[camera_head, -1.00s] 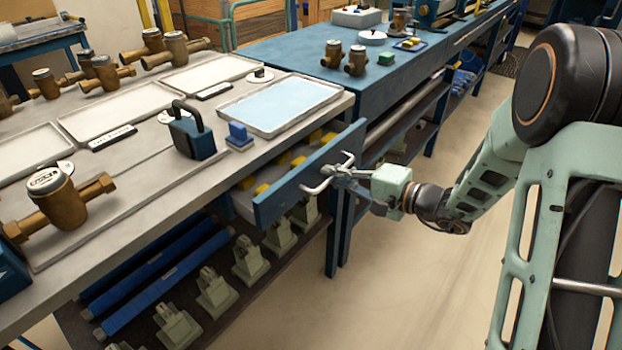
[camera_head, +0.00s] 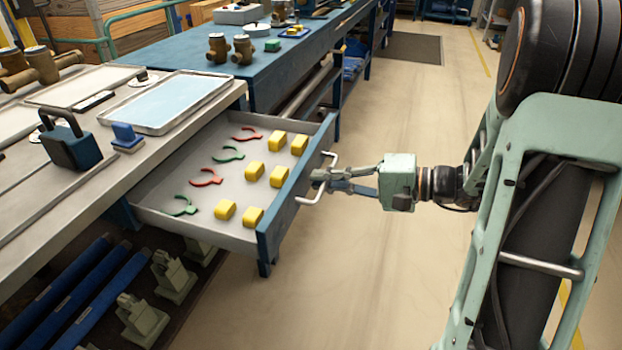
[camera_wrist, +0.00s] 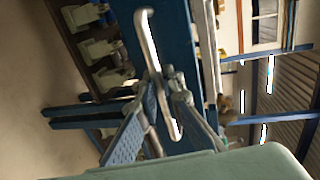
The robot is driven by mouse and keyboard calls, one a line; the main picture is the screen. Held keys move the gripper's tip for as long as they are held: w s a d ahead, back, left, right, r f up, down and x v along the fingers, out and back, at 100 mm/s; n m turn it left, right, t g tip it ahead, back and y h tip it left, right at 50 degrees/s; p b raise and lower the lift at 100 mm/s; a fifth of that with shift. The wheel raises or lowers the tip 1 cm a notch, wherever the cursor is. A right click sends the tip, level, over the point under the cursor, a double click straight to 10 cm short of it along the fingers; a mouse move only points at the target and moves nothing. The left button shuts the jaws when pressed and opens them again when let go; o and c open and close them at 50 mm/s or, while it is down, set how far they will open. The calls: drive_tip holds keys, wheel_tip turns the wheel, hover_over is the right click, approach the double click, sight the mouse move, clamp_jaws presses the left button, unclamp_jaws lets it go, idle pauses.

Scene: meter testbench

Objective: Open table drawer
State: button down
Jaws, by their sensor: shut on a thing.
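The table drawer (camera_head: 180,176) is pulled well out from under the grey-topped table (camera_head: 60,195). Its blue front (camera_head: 294,186) carries a metal bar handle (camera_head: 311,197). My gripper (camera_head: 322,180) is shut on the handle from the right. In the wrist view the handle (camera_wrist: 149,45) runs between the gripper fingers (camera_wrist: 165,92). Inside the drawer lie several yellow blocks (camera_head: 254,170) on the right side and red and green ring-shaped clips (camera_head: 206,177) on the left.
A blue workbench (camera_head: 270,65) with brass meters (camera_head: 242,49) stands behind. A shallow tray (camera_head: 170,102), a dark padlock-shaped block (camera_head: 68,143) and a small blue block (camera_head: 126,136) sit on the table. The floor (camera_head: 390,270) right of the drawer is clear.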

drive_tip(key=shift+d, duration=0.1)
idle(0.3)
drive_tip(key=c, duration=2.3)
unclamp_jaws()
drive_tip(key=v, duration=1.2)
drive_tip(key=shift+s+f, duration=0.1)
